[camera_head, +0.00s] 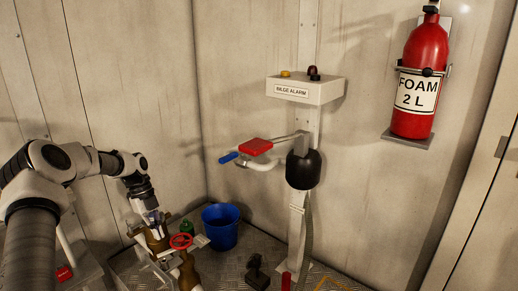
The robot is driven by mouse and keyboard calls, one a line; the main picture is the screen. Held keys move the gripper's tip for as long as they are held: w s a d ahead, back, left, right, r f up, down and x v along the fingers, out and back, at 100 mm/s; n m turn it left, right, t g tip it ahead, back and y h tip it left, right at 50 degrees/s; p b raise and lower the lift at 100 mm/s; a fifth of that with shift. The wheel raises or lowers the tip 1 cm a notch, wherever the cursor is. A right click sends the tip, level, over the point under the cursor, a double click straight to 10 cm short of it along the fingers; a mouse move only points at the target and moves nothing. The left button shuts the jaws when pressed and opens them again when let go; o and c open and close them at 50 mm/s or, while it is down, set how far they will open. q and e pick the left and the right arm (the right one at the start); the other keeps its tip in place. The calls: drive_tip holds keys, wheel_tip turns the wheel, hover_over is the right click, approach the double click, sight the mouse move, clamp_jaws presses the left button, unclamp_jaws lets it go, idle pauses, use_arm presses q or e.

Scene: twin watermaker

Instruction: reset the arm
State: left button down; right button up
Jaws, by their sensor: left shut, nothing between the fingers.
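My left arm (45,165) comes in from the left side and bends downward at its wrist. My left gripper (154,226) points down at the lower left, with its fingers closed and nothing held. It overlaps a brown pipe fitting (158,242) in the picture; I cannot tell whether they touch. A red handwheel (181,241) is just right of the gripper. My right gripper is not in view.
A blue bucket (221,232) stands in the corner. A bilge alarm box (305,90) is on a wall post, with a red lever plate (256,146) and black bulb (303,170) below. A foam extinguisher (420,70) hangs at right.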

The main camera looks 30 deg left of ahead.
use_arm(q)
drive_tip(key=shift+f, duration=0.15)
drive_tip(key=s+d+f+m+g+y, duration=0.1)
drive_tip(key=s+d+f+g, duration=0.2)
drive_tip(key=d+f, duration=0.55)
drive_tip(key=s+d+f+m+g+y, duration=0.1)
drive_tip(key=s+d+f+m+g, duration=0.15)
drive_tip(key=d+f, duration=0.65)
drive_tip(key=s+d+f+n+t+y, duration=0.1)
drive_tip(key=s+d+f+n, duration=0.2)
drive_tip(key=s+d+n, duration=0.55)
drive_tip(key=s+d+f+n+t, duration=0.1)
drive_tip(key=s+d+f+n, duration=0.1)
drive_tip(key=s+d+n, duration=0.7)
drive_tip(key=w+d+n+t, duration=0.1)
drive_tip(key=n+t, duration=0.3)
drive_tip(key=n, duration=0.2)
wheel_tip(320, 180, up, 17)
drive_tip(key=p, duration=1.7)
drive_tip(key=shift+w+d+r+y, duration=0.15)
drive_tip(key=shift+d+r+y, duration=0.05)
drive_tip(key=shift+y, duration=0.2)
